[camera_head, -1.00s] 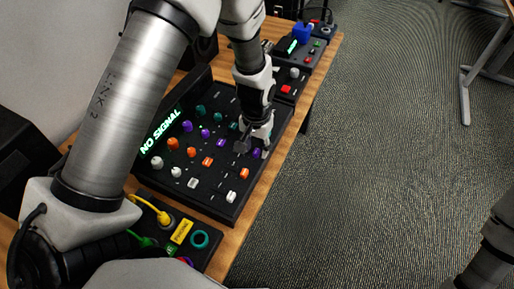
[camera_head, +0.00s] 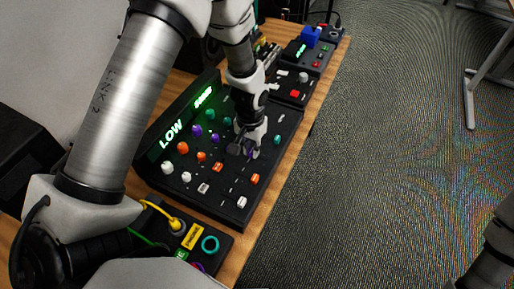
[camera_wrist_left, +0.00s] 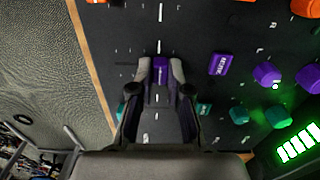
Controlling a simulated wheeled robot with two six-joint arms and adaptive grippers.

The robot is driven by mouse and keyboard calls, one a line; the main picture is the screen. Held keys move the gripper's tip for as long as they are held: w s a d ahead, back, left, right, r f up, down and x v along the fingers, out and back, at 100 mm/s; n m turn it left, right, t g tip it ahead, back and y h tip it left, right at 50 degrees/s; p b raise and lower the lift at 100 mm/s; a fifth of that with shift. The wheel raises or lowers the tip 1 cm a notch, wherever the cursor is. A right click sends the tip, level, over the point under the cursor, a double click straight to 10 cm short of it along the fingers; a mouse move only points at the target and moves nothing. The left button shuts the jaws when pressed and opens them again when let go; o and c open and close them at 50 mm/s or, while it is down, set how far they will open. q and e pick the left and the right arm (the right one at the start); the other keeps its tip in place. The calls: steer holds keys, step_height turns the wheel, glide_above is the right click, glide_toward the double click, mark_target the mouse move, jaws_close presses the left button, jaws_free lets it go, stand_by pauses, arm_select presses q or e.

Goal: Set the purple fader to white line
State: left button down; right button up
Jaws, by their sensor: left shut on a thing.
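The purple fader (camera_wrist_left: 160,70) sits between my left fingertips in the left wrist view, on the black mixer panel (camera_wrist_left: 205,20). My left gripper (camera_wrist_left: 160,66) is shut on it, one finger on each side; in the head view the left gripper (camera_head: 246,149) is low over the panel and largely hides the fader. Short white marks (camera_wrist_left: 160,12) lie in line with the fader, and small ticks flank its track. I cannot tell which mark is the white line. My right gripper is not in view.
Purple, teal, orange and white knobs and caps surround the gripper. A purple button (camera_wrist_left: 220,64) lies close to its right in the wrist view. The panel's lit display (camera_head: 171,134) reads LOW. The wooden table edge (camera_head: 277,180) runs along the right; carpet lies beyond.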

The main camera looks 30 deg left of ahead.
arm_select(q)
steer(key=shift+a+f, duration=0.1)
steer(key=shift+a, duration=0.05)
steer(key=shift+d, duration=0.35)
steer(key=c, duration=1.1)
jaws_free()
steer(key=shift+d, duration=0.1)
steer(key=shift+a, duration=0.2)
step_height(320, 180, up, 12)
steer(key=shift+r, duration=0.1)
